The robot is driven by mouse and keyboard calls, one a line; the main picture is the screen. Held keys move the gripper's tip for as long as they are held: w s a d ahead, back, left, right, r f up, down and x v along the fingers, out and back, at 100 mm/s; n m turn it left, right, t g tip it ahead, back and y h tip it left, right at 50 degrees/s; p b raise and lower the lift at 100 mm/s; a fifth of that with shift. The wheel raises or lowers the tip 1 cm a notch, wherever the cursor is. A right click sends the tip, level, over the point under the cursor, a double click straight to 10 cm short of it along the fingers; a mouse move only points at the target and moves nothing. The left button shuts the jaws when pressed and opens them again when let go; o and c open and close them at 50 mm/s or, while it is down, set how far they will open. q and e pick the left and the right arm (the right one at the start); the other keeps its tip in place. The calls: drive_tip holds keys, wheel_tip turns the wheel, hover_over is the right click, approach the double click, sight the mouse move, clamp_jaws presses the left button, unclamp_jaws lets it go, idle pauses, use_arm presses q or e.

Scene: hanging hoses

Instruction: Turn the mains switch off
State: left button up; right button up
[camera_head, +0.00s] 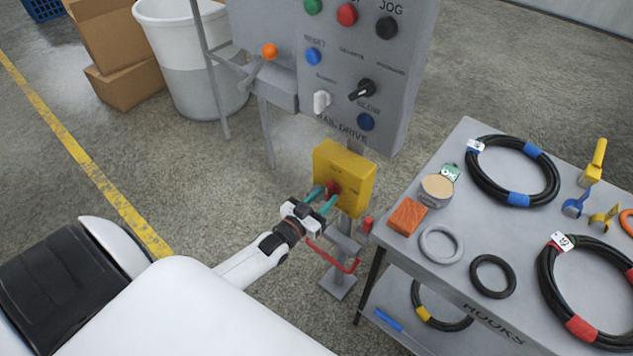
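The mains switch is a yellow box (344,172) on a grey post, below the grey control panel. A red knob (333,188) sits on its front face. My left gripper (323,198) is at the front of the box, with its teal fingertips on either side of the red knob. The fingers look apart around the knob; whether they touch it is too small to tell. The knob's exact setting cannot be read. My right gripper is not in this view.
The grey control panel (405,75) with buttons and knobs stands above the box. A table (462,268) with coiled hoses is close on the right. A red bar (335,258) is under my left gripper. A white bin (190,65) and cartons (118,50) stand behind left.

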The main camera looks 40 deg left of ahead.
use_arm(q)
drive_tip(key=s+a+b, duration=0.1)
drive_tip(key=s, duration=1)
drive_tip(key=shift+s, duration=0.4)
drive_tip(key=s+d+f+g, duration=0.1)
drive_tip(key=s+f+g, duration=0.2)
drive_tip(key=f, duration=0.5)
drive_tip(key=s+d+f+g+y, duration=0.15)
drive_tip(key=s+f, duration=0.25)
drive_tip(key=f, duration=0.4)
drive_tip(key=s+f+g+h, duration=0.1)
drive_tip(key=s+f+g, duration=0.25)
drive_tip(key=f, duration=0.55)
drive_tip(key=s+d+f+g, duration=0.3)
drive_tip(key=s+f, duration=0.3)
drive_tip(key=s, duration=0.4)
drive_tip(key=s+d+f+m+g, duration=0.1)
drive_tip(key=s+d+f+g, duration=0.2)
drive_tip(key=s+f+g, duration=0.3)
drive_tip(key=s+f, duration=0.1)
drive_tip(key=s, duration=0.4)
drive_tip(key=shift+s+d+f+m+y, duration=0.2)
drive_tip(key=shift+f+m+y, duration=0.05)
drive_tip(key=shift+m+y, duration=0.1)
